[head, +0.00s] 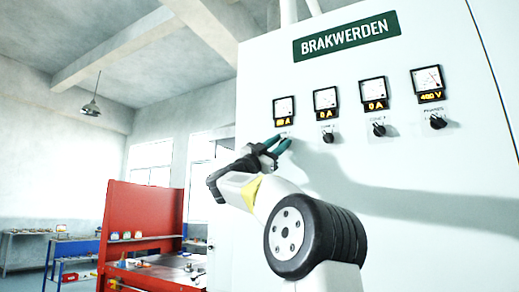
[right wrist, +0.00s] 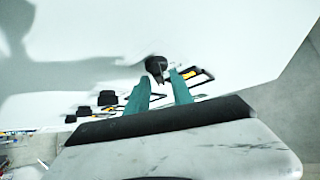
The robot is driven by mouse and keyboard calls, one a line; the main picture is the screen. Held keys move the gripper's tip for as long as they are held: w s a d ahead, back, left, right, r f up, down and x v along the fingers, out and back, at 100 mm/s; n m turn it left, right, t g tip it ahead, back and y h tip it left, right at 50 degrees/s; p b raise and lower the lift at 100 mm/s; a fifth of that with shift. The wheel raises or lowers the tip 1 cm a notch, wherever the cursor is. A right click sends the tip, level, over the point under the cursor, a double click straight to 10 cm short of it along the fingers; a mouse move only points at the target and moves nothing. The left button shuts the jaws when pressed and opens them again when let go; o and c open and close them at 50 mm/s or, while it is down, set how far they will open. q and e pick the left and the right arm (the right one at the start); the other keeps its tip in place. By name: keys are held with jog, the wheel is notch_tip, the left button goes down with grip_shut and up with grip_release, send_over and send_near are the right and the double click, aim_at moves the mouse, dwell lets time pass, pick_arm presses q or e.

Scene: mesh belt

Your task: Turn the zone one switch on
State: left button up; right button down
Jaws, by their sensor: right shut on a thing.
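A white cabinet front (head: 420,220) carries a row of dials, each with a dark rotary switch below. My right gripper (head: 281,143) is at the leftmost switch, with its green fingers around it and shut on it; the fingers hide that switch in the head view. In the right wrist view the black switch knob (right wrist: 156,66) shows at the tips of the green fingers. The leftmost meter (head: 284,107) has a lit display, not clearly readable; the second meter (head: 326,98) reads 0 A. The switch labels are too small to read surely. My left gripper is not in view.
Other switches (head: 328,136), (head: 379,129) and (head: 437,122) stand to the right in the row. A green BRAKWERDEN sign (head: 347,37) is above. A red workbench (head: 143,211) stands left of the cabinet. The space before the panel is otherwise clear.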

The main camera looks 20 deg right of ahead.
jog(key=c, duration=1.5)
grip_release()
jog(key=v, duration=0.7)
jog(key=shift+a+f, duration=0.3)
